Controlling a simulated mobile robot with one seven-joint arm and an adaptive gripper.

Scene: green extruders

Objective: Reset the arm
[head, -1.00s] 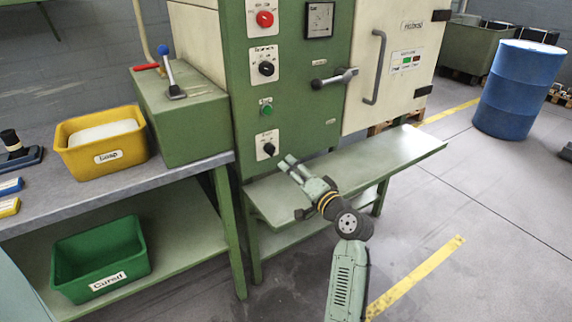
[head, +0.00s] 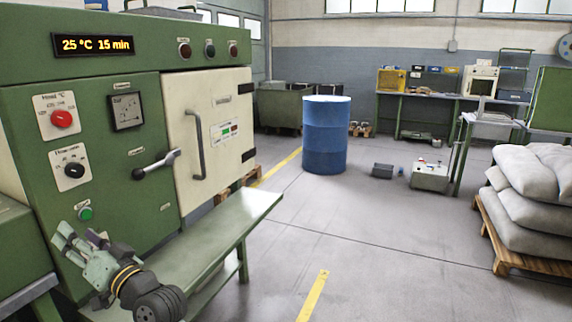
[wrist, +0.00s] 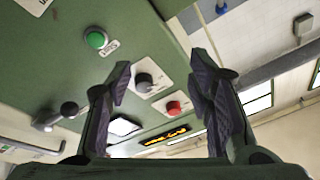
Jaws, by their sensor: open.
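My gripper (head: 80,241) is at the lower left of the head view, in front of the green machine's control panel (head: 141,89). Its two fingers are spread apart with nothing between them. In the wrist view my gripper (wrist: 165,92) also shows open and empty. Beyond the fingers there are a green button (wrist: 96,40), a black knob (wrist: 144,83), a red knob (wrist: 174,108) and a lit display (wrist: 166,136). My arm's lower links are cut off by the bottom edge of the head view.
A green shelf (head: 215,232) juts out from the machine beside my arm. The closed cream door (head: 208,150) has a long handle. A blue drum (head: 326,135) stands beyond. Sacks (head: 540,195) lie on a pallet (head: 520,255) at right.

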